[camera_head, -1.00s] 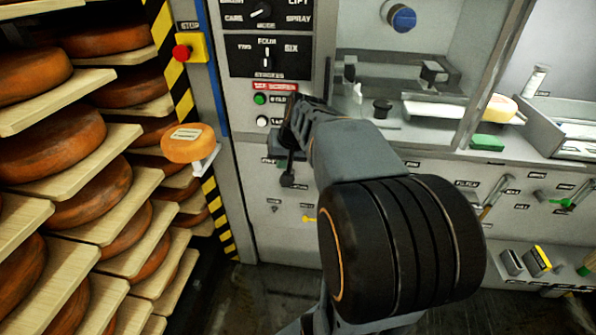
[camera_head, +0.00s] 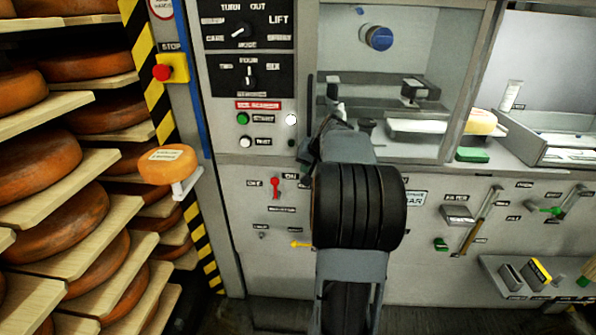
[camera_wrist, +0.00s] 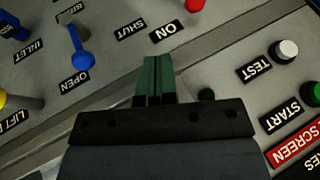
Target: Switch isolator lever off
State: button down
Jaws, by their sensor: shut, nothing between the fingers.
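The isolator lever (camera_head: 275,187) is a small red handle on the grey panel in the head view. It stands about upright between a label at its left, which seems to read OFF, and an ON label at its right. In the wrist view only a bit of red (camera_wrist: 194,5) shows at the top edge, beside the ON label. My gripper (camera_head: 328,128) is above and to the right of the lever, apart from it, partly hidden by my arm. In the wrist view its green fingertips (camera_wrist: 155,72) are together and empty, in front of the panel.
START and TEST buttons (camera_head: 243,142) sit above the lever, below a selector panel (camera_head: 248,77). A blue lever (camera_wrist: 82,52) is near my fingertips in the wrist view. A yellow lever (camera_head: 301,245) is lower. Cheese shelves (camera_head: 100,225) stand left; a glazed cabinet (camera_head: 440,60) is right.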

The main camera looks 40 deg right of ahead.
jog(key=shift+w+a+f, duration=0.45)
jog(key=shift+w+f, duration=0.85)
jog(key=shift+w+a+f, duration=0.4)
jog(key=shift+w+f, duration=0.9)
jog(key=shift+w, duration=0.05)
jog(key=shift+w+a+f, duration=0.45)
jog(key=shift+w+f, duration=0.85)
jog(key=shift+r, duration=0.15)
